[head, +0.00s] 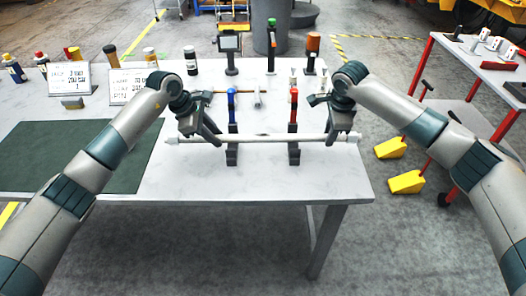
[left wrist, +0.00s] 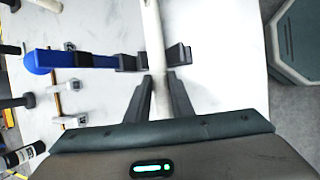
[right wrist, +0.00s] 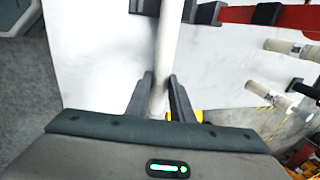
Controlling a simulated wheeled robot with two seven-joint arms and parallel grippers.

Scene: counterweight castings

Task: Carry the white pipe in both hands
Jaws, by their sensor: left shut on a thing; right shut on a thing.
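The white pipe (head: 262,138) lies level across the front half of the table in the head view, with a wider cap at each end. It passes over two dark supports, beside a blue clamp-like post (head: 232,110) and a red one (head: 293,110). My left gripper (head: 212,138) is shut on the pipe near its left end. The pipe runs between its fingers in the left wrist view (left wrist: 154,40). My right gripper (head: 334,135) is shut on the pipe near its right end, as the right wrist view also shows (right wrist: 167,45). Whether the pipe touches the supports is unclear.
The white table (head: 280,185) has clear room in front of the pipe. A dark green mat (head: 60,155) lies at left, with sign cards (head: 128,86) and bottles behind. A screen device (head: 230,50) and an orange lamp (head: 313,50) stand at the back. Yellow wedges (head: 407,182) lie on the floor.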

